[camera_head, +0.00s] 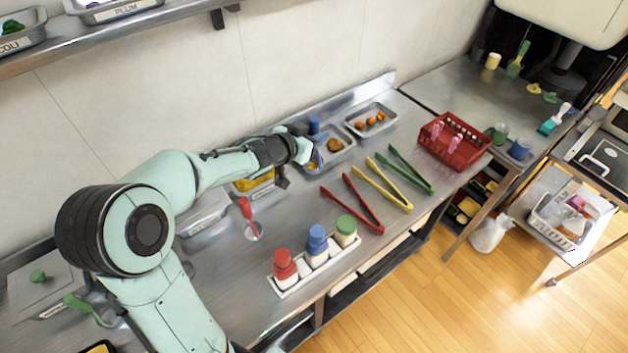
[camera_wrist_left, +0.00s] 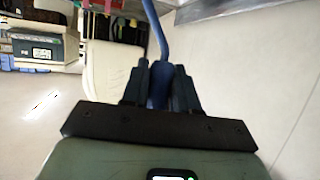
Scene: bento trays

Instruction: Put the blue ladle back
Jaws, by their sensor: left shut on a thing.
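My left gripper (camera_head: 304,142) is above the back row of food trays, close to the wall. It is shut on the blue ladle, whose blue shaft (camera_wrist_left: 155,32) rises from between the dark fingers in the left wrist view. A blue piece (camera_head: 314,125) shows beside the gripper in the head view. The gripper and arm hide part of the ladle, and I cannot clearly tell its bowl. A metal tray (camera_head: 322,172) lies below the gripper, partly covered by it. My right gripper is not in view.
A red-handled ladle (camera_head: 246,208) lies nearer on the counter. Red, yellow (camera_head: 383,187) and green tongs lie at the right. A bottle rack (camera_head: 290,290) stands at the front edge and a red basket (camera_head: 452,141) at the right end. The wall is close behind.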

